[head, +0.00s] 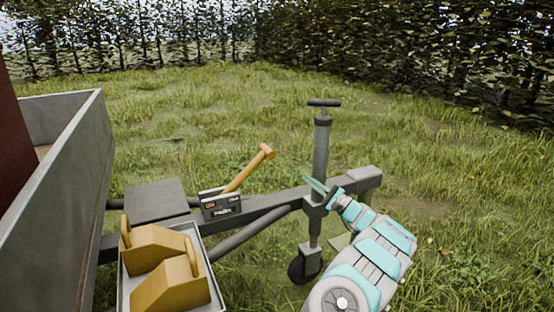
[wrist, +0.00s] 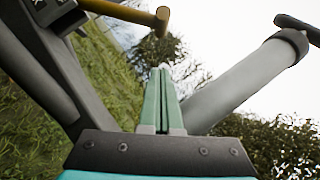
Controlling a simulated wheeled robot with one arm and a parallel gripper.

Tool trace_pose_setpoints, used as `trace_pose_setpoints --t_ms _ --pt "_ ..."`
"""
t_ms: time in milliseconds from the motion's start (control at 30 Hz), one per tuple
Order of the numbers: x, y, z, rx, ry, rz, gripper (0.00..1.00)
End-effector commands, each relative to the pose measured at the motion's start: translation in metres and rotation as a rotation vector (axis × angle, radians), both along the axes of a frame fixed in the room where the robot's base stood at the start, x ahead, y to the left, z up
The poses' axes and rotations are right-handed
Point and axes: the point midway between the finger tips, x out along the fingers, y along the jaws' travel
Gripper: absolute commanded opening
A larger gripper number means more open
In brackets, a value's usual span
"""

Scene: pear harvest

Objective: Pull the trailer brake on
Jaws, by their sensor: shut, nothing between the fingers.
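The trailer brake is an orange lever (head: 246,170) with a short cross grip at its top. It leans up to the right from a dark labelled bracket (head: 221,206) on the trailer drawbar. My gripper (head: 306,180) is shut and empty, in front of the jockey wheel post and to the right of the lever, apart from it. In the wrist view the closed green fingers (wrist: 163,72) point up, the lever's grip (wrist: 161,19) shows above and slightly left of their tips, and part of the bracket (wrist: 50,10) shows at top left.
The grey jockey wheel post (head: 321,150) with a T-handle stands close by my gripper. A tray (head: 122,290) holds two yellow wedge-shaped blocks (head: 170,280). The grey trailer side (head: 60,190) is at left. Open grass lies behind the drawbar, up to a hedge.

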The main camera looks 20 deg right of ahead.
Motion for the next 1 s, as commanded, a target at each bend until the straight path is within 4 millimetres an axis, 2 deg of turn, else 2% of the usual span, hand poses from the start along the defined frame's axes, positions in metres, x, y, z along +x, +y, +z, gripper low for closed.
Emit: trace_pose_setpoints --t_ms 300,467,1000 --pt "0.001 0.001 0.0 0.001 0.0 0.001 0.0" --pt "0.01 0.006 0.005 -0.001 -0.001 0.003 0.0" --pt "0.084 0.051 0.039 0.001 -0.003 0.004 0.0"
